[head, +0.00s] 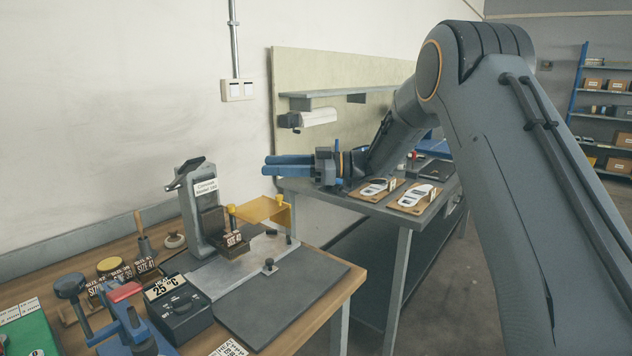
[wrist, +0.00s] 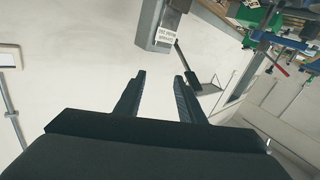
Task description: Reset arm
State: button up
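My arm rises on the right of the head view and bends down to the left. My gripper (head: 288,166) has blue fingers that point left, level, in the air above the gap between the wooden bench and the grey table. In the wrist view my gripper (wrist: 157,90) shows two dark fingers well apart, with only the pale wall between them. It is open and empty. It touches nothing that I can see. The grey press (head: 196,208) with a label stands on the bench left of and below my gripper; its upper part also shows in the wrist view (wrist: 163,22).
The wooden bench (head: 345,287) holds a temperature box (head: 180,311), a dark mat (head: 303,300), a yellow guard (head: 263,209) and size stamps. The grey table (head: 340,196) behind carries insoles on boards (head: 415,199). A shelf (head: 335,97) hangs at the back panel. Floor at right is clear.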

jog(key=w+d+f+m+t+h+b, duration=0.1)
jog(key=w+d+f+m+t+h, duration=0.1)
jog(key=w+d+m+t+h, duration=0.7)
jog(key=s+d+f+m+t+h+b, duration=0.2)
jog(key=s+d+f+m+h, duration=0.5)
jog(key=d+f, duration=0.55)
jog(key=s+d+f+m+g+h, duration=0.1)
jog(key=s+d+f+g, duration=0.2)
jog(key=s, duration=0.5)
jog(key=s+d+f+m+g+h, duration=0.1)
jog(key=s+d+f+g, duration=0.15)
jog(key=s+d, duration=0.4)
jog(key=s+a+f+g+b, duration=0.1)
jog(key=s+f+g, duration=0.1)
jog(key=s, duration=0.9)
jog(key=s+a+f+m+g, duration=0.1)
jog(key=s+f+g, duration=0.2)
jog(key=s, duration=0.9)
jog(key=shift+f+m+b, duration=0.3)
jog(key=shift+f+b, duration=0.05)
jog(key=shift+f, duration=0.25)
jog(key=shift+g, duration=0.25)
jog(key=shift+c, duration=0.6)
